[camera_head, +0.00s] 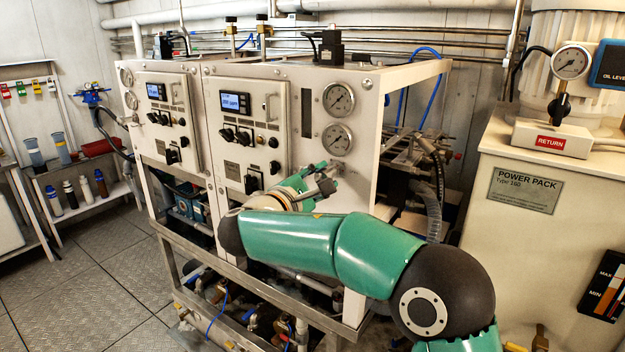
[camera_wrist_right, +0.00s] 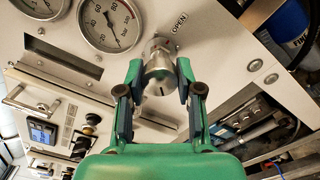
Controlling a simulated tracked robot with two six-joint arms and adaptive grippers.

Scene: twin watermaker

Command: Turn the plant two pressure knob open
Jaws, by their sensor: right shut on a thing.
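The pressure knob (camera_wrist_right: 160,72) is a silver metal knob with a dark slot mark, beside an OPEN label (camera_wrist_right: 179,22) in the right wrist view. It sits on the right-hand white panel (camera_head: 318,113), below two pressure gauges. My right gripper (camera_wrist_right: 157,80) has its green fingers on either side of the knob, shut on it. In the head view my right gripper (camera_head: 323,178) is at the panel below the lower gauge (camera_head: 337,140), and the knob is largely hidden there. My left gripper is not in view.
The panel's control box (camera_head: 247,120) with switches and a display is left of my right gripper. A metal frame with pipes runs below. The power pack (camera_head: 525,190) stands at the right. Floor (camera_head: 110,265) is clear at the left.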

